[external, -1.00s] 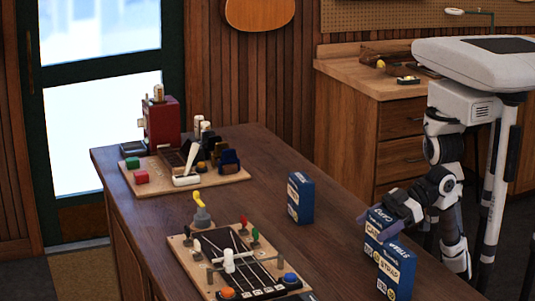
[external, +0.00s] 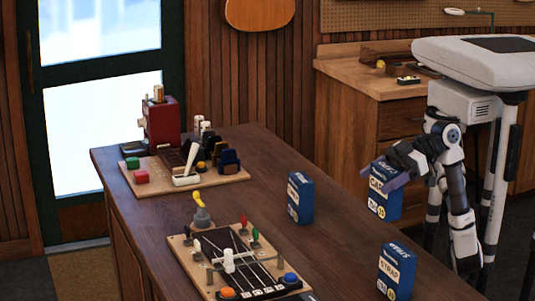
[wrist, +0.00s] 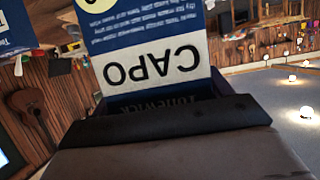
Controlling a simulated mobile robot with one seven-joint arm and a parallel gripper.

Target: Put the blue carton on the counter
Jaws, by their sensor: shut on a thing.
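My gripper (external: 384,171) is shut on a blue carton (external: 386,204) with a white band reading CAPO. It holds the carton upright near its top, in the air by the counter's right edge. I cannot tell whether the carton is over the counter (external: 335,240) or just beyond its edge. In the wrist view the carton (wrist: 150,70) appears upside down, with CAPO facing the camera, above the dark finger (wrist: 170,120). The far side of the grip is hidden.
A blue STRAP carton (external: 397,270) stands at the counter's near right. Another blue carton (external: 300,198) stands mid-counter. A board with strings and knobs (external: 235,265) and a tool board (external: 185,175) lie left. Bare counter lies between the two standing cartons.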

